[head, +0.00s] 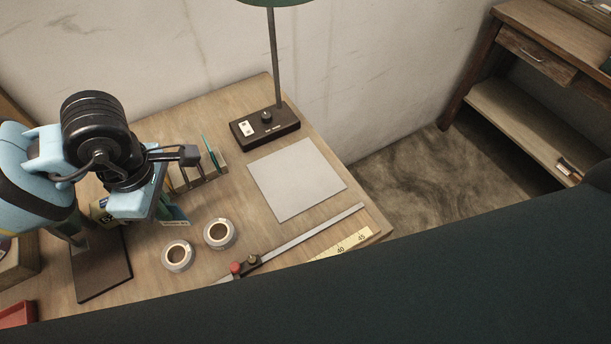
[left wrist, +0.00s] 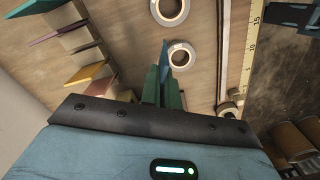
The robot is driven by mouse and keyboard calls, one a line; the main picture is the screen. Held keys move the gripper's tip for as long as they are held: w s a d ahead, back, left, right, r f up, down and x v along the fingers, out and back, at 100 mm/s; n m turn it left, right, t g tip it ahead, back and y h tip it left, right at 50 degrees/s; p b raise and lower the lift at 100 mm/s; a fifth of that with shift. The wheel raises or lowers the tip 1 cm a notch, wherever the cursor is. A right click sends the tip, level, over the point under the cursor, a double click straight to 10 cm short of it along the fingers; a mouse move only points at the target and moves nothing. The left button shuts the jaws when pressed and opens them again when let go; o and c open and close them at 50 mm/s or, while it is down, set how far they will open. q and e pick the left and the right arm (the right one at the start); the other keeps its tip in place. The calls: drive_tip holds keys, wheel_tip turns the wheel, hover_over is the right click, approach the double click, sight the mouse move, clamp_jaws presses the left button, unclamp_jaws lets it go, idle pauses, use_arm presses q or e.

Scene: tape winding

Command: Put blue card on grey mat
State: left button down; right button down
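My left gripper (head: 158,208) is above the table's left part, left of the tape rolls. In the left wrist view its green fingers (left wrist: 163,92) are closed on a thin blue card (left wrist: 164,56), seen nearly edge-on. In the head view the blue card (head: 175,213) shows partly below the gripper, its rest hidden by the hand. The grey mat (head: 297,180) lies flat and bare to the right, apart from the gripper. A dark part (left wrist: 290,16) at the left wrist view's upper right may be my right gripper; its fingers are unclear.
A rack (head: 214,172) of coloured cards stands behind the gripper. A lamp base (head: 264,126) stands behind the mat; a metal bar (head: 310,231) and yellow ruler (head: 345,244) lie in front. A dark board (head: 101,268) lies at left.

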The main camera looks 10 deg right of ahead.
use_arm(q)
drive_tip(key=a+m, duration=0.1)
drive_tip(key=m, duration=0.4)
drive_tip(key=s+a+m, duration=0.1)
drive_tip(key=a+m, duration=0.1)
drive_tip(key=m, duration=0.3)
drive_tip(key=s+a+m, duration=0.1)
drive_tip(key=a+m, duration=0.1)
drive_tip(key=m, duration=0.3)
drive_tip(key=shift+s+a+r, duration=0.15)
drive_tip(key=shift+a+r, duration=0.05)
drive_tip(key=shift+r, duration=0.2)
drive_tip(key=shift+a, duration=0.1)
